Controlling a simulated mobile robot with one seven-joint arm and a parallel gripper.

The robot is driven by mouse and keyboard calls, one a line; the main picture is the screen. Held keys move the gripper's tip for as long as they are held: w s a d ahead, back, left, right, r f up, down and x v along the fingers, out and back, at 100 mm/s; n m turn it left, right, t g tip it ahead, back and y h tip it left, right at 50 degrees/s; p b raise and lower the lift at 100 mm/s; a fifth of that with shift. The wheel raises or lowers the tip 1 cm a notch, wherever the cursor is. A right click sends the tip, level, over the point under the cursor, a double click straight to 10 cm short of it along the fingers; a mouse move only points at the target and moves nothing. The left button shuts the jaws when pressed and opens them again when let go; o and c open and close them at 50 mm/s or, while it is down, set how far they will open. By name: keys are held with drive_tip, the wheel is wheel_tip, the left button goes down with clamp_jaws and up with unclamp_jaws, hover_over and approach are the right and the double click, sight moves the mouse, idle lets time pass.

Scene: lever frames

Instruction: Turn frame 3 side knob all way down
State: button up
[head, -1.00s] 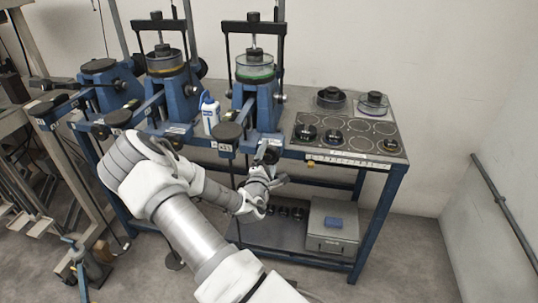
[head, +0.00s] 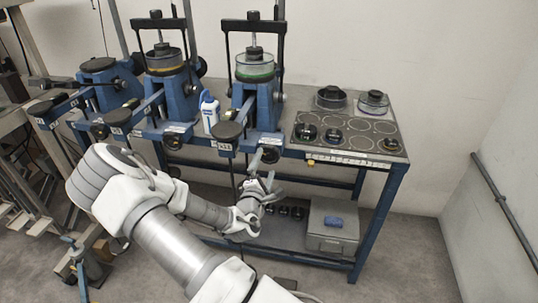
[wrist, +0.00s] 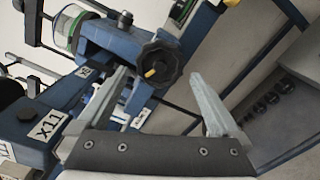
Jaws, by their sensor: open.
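The rightmost blue lever frame (head: 264,107) holds a clear dish with a green ring. I take it as frame 3, though no number is readable. Its black side knob (wrist: 160,63) has a yellow mark and sits on the blue body in the wrist view. In the head view the knob (head: 270,155) shows at the bench's front edge, just above my gripper (head: 270,168). In the wrist view my open gripper (wrist: 158,80) has one finger on each side below the knob. Nothing is between the fingers, and I cannot tell whether they touch the knob.
A label reading X11 (wrist: 48,124) is on the frame's arm. Two more lever frames stand to the left, the middle one (head: 178,95) with a yellow-ringed dish. A white bottle (head: 209,113) stands between frames. A grey box (head: 333,228) sits on the lower shelf.

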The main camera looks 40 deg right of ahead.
sight(268, 156)
drive_tip(key=shift+a+f+b, duration=0.1)
drive_tip(key=shift+b, duration=0.35)
drive_tip(key=shift+w+a+b, duration=0.1)
drive_tip(key=shift+a+b, duration=0.1)
drive_tip(key=shift+b, duration=0.6)
drive_tip(key=shift+m, duration=0.7)
drive_tip(key=b+x, duration=0.3)
drive_tip(key=b, duration=0.5)
drive_tip(key=b+x, duration=0.2)
drive_tip(key=b, duration=0.5)
drive_tip(key=shift+d+b, duration=0.4)
drive_tip(key=shift+d, duration=0.1)
drive_tip(key=shift+w+d, duration=0.1)
drive_tip(key=shift+c, duration=0.6)
clamp_jaws()
